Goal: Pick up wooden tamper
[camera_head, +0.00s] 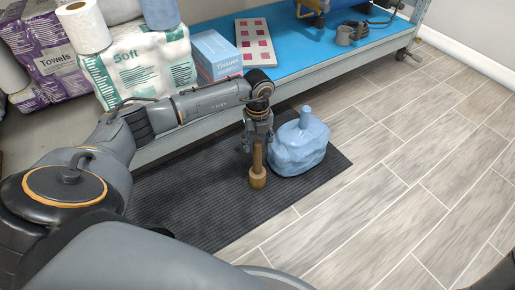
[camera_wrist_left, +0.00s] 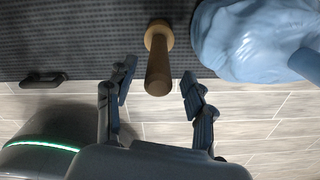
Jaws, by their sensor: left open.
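The wooden tamper (camera_head: 257,178) stands upright on the dark ribbed mat, its wide base down and its narrow handle up. My left gripper (camera_head: 258,143) is over it, pointing down, with the handle top near the fingers. In the left wrist view the tamper (camera_wrist_left: 158,62) shows between and just beyond the two open fingers of the left gripper (camera_wrist_left: 157,95), and no finger visibly touches it. My right gripper is in neither view.
A rack shelf (camera_head: 290,60) with a tissue box (camera_head: 215,54) and paper goods runs behind. The tiled floor (camera_head: 400,170) at right is clear.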

